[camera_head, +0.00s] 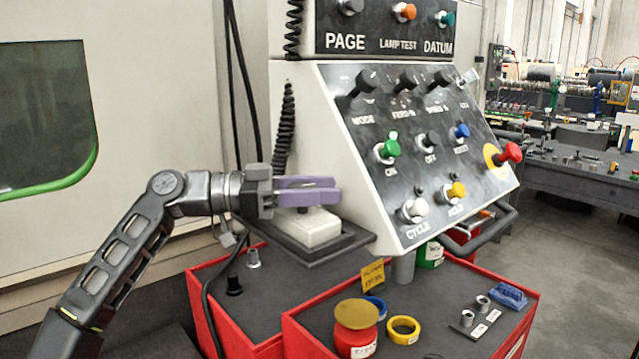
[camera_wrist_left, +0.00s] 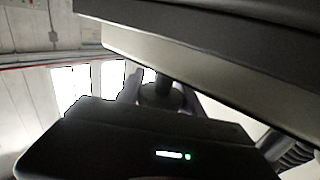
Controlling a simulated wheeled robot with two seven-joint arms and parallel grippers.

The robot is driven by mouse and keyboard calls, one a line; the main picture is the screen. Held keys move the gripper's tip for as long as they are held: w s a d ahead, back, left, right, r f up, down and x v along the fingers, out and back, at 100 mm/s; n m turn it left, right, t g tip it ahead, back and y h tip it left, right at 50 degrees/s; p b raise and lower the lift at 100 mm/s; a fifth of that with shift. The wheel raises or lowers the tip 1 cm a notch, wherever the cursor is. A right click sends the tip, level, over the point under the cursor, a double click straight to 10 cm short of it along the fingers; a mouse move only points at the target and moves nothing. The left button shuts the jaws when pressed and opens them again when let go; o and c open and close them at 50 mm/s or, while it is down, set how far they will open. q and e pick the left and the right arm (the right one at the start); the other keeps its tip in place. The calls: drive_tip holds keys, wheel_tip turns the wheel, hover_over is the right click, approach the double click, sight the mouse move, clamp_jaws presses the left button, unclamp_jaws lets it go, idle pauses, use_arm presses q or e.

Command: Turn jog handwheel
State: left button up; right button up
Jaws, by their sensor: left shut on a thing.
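My left gripper (camera_head: 328,191), with purple fingers, reaches in from the left and is shut just above a white box (camera_head: 312,232) on a dark ledge beside the control panel. Its fingers are closed around the jog handwheel, which they mostly hide in the head view. In the left wrist view a dark round part, the handwheel (camera_wrist_left: 160,96), shows between the fingers. Its markings and turn angle cannot be read. My right gripper is not in view.
The sloped control panel (camera_head: 380,215) with knobs and buttons stands right of the gripper. A red emergency button (camera_head: 510,152) sticks out at its right. Below are red cabinets (camera_head: 290,335) with a red tin (camera_head: 356,340), a yellow tape roll (camera_head: 403,330) and small parts. A black cable hangs behind the gripper.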

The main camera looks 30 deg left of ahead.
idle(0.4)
use_arm(q)
drive_tip(key=o, duration=1.4)
drive_tip(key=shift+b+v, duration=0.6)
drive_tip(key=shift+v, duration=3.3)
drive_tip(key=shift+c, duration=0.2)
